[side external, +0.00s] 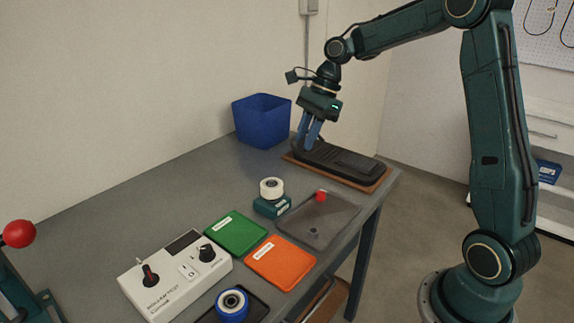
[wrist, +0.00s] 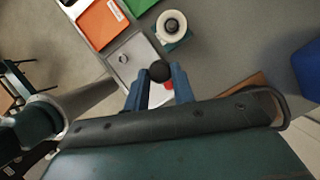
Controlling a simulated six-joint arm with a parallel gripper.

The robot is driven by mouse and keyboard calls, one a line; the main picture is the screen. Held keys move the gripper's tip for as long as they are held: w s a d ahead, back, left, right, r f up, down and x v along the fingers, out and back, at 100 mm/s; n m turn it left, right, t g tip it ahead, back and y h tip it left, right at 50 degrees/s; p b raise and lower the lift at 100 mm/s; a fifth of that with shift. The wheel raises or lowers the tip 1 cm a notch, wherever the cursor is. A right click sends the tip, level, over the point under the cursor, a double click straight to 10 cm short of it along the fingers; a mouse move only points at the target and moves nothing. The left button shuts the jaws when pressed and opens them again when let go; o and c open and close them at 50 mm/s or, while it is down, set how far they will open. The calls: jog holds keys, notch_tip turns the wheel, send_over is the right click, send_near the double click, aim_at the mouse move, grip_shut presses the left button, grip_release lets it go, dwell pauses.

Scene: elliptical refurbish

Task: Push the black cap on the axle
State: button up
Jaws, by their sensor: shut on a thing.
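My gripper (side external: 305,146) points down above the back of the bench, near the left end of a long black pedal-like part (side external: 340,158). In the wrist view its two blue fingers (wrist: 160,78) are shut on a small round black cap (wrist: 160,71). A white wheel (side external: 271,187) sits on a small teal stand (side external: 271,206), apart from my gripper. In the wrist view the wheel (wrist: 171,19) shows a dark round centre (wrist: 172,25); I cannot clearly make out the axle's end there.
A grey tray (side external: 335,217) holds a red piece (side external: 321,195) and a small dark piece (side external: 313,231). Green (side external: 236,231) and orange (side external: 280,262) mats, a control box (side external: 175,276) and a blue wheel (side external: 232,304) are in front. A blue bin (side external: 262,120) stands behind.

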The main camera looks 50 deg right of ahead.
send_over(272, 180)
notch_tip(272, 180, down, 2)
jog(key=shift+s+d+f, duration=0.1)
jog(key=shift+d+f, duration=0.05)
jog(key=shift+d, duration=0.25)
jog(key=shift+f, duration=0.25)
jog(key=shift+f, duration=2.65)
jog(key=shift+f, duration=0.65)
jog(key=o, duration=1)
